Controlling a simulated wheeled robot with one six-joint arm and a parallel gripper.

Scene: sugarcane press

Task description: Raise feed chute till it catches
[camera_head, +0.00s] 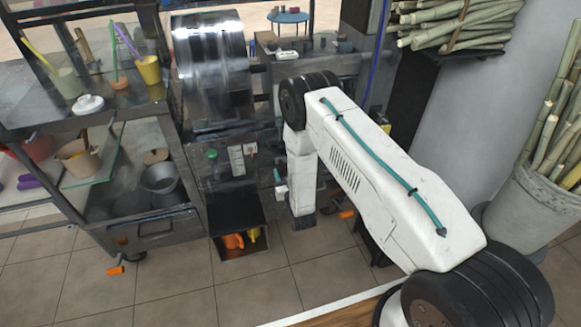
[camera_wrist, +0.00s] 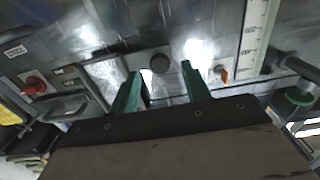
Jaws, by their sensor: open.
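The press (camera_head: 210,70) stands in the middle of the head view, with a shiny steel drum above and a dark front panel. I cannot tell for certain which part is the feed chute. In the wrist view my gripper (camera_wrist: 162,72) is open, its two green fingers pointing at a grey metal face. A dark round spot, a knob or a hole (camera_wrist: 160,67), shows between the fingertips; I cannot tell whether they touch it. Nothing is seen held. In the head view my white arm reaches down to the press front and hides most of the gripper.
A white scale strip (camera_wrist: 252,38), a red knob (camera_wrist: 35,85) and a green-topped knob (camera_wrist: 300,96) surround the fingers. A dark open bin (camera_head: 237,215) with orange and yellow items sits low. A shelf cart (camera_head: 150,230) stands left; cane fills a basket (camera_head: 540,215) at right.

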